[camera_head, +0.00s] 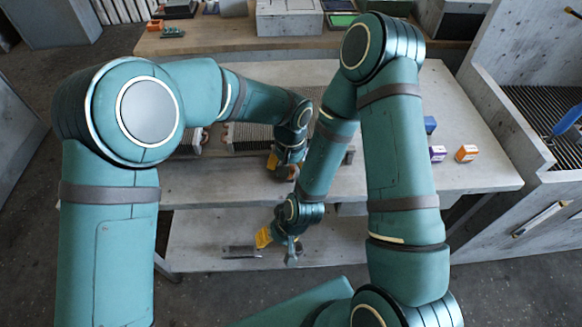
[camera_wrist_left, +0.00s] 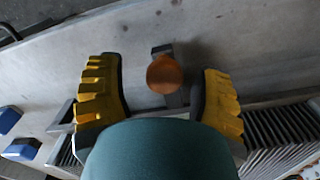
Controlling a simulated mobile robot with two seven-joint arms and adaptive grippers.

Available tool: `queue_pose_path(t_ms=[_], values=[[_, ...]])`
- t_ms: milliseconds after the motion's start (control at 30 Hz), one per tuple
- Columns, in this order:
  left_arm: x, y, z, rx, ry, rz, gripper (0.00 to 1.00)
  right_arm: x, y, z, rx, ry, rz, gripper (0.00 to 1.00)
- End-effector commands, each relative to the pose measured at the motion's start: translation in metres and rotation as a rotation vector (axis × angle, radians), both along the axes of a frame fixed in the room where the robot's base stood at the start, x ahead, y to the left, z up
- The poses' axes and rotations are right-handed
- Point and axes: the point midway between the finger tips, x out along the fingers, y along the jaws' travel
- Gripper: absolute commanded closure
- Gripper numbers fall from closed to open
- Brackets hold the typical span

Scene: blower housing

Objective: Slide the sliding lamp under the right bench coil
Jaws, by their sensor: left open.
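A round orange-brown knob on a dark bar, which looks like the sliding lamp (camera_wrist_left: 165,75), lies between the spread yellow fingers of my left gripper (camera_wrist_left: 160,92) in the left wrist view. Contact does not show. In the head view my left gripper (camera_head: 282,164) is at the bench's front part, open, with a bit of brown beside it. A finned coil (camera_head: 246,139) lies just behind and left of it, partly hidden by my arm. Fins also show in the wrist view (camera_wrist_left: 280,128). My right gripper (camera_head: 277,242) is lower, over the lower shelf; its jaw state is unclear.
The grey bench (camera_head: 480,178) carries a blue box (camera_head: 430,124), a purple box (camera_head: 437,153) and an orange box (camera_head: 466,153) at right. A flat dark item (camera_head: 241,251) lies on the lower shelf (camera_head: 200,240). A wooden table (camera_head: 220,38) stands behind.

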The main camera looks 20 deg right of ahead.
Motion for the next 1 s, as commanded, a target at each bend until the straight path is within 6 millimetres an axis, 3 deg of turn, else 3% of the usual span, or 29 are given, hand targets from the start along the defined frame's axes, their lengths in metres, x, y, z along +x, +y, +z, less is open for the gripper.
queue_pose_path(t_ms=[167,600,800,1000], values=[[0.001,-0.001,0.021,-0.004,-0.004,-0.001,0.34,0.000,0.000,0.000,0.000,0.000,0.000,0.49],[0.000,-0.001,0.102,-0.003,-0.003,-0.001,0.34,0.000,0.000,0.000,0.000,0.000,0.000,0.49],[-0.001,-0.001,0.117,-0.002,0.001,-0.002,0.34,0.000,0.000,0.000,0.000,0.000,0.000,0.49],[-0.001,-0.001,0.119,-0.001,0.001,-0.002,0.34,0.000,0.000,0.000,0.000,0.000,0.000,0.49]])
